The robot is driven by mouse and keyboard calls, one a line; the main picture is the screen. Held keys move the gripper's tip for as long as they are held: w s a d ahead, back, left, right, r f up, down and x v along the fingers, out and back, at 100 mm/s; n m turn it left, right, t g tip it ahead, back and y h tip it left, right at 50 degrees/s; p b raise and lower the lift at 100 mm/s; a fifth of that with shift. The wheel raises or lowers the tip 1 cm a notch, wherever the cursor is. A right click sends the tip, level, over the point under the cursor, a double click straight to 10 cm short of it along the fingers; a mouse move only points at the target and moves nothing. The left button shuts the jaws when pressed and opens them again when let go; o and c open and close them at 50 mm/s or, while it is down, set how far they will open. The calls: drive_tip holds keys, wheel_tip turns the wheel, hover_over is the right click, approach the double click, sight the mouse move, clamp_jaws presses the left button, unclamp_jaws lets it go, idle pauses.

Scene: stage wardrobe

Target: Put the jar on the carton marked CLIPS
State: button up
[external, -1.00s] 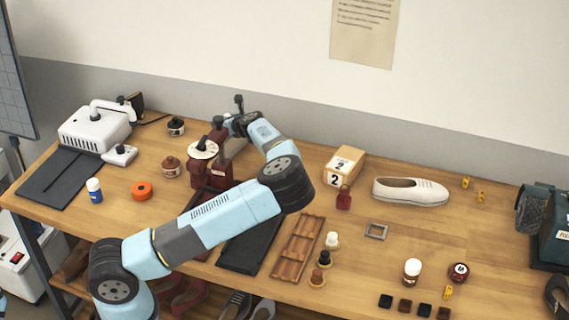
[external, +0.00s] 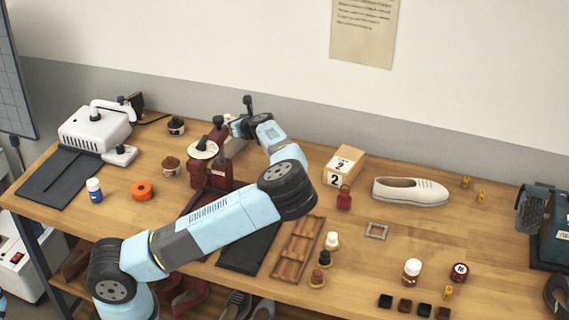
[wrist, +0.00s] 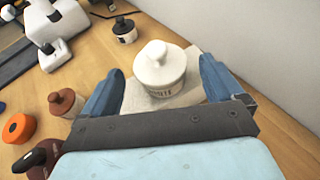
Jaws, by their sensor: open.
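A white jar (wrist: 160,72) with a knobbed lid and dark lettering on its side stands upright in the wrist view. It rests on a pale, flat-topped carton (wrist: 138,98), whose marking I cannot see. My gripper (wrist: 160,80) is open, with one blue finger on each side of the jar; a gap shows at the left, and contact at the right is unclear. In the external view, my gripper (external: 240,124) is at the back of the bench above a pale block (external: 237,146), and the jar is not clearly visible there.
A dark red machine with a white dial (external: 203,149) stands just left of my gripper. A black jar (external: 176,126), brown jar (external: 171,165) and orange roll (external: 142,191) are farther left. A box marked 2 (external: 344,165) and a pale shoe (external: 411,191) are to the right. The wall is close behind.

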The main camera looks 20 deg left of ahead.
drive_tip(key=v, duration=0.6)
drive_tip(key=shift+d, duration=0.15)
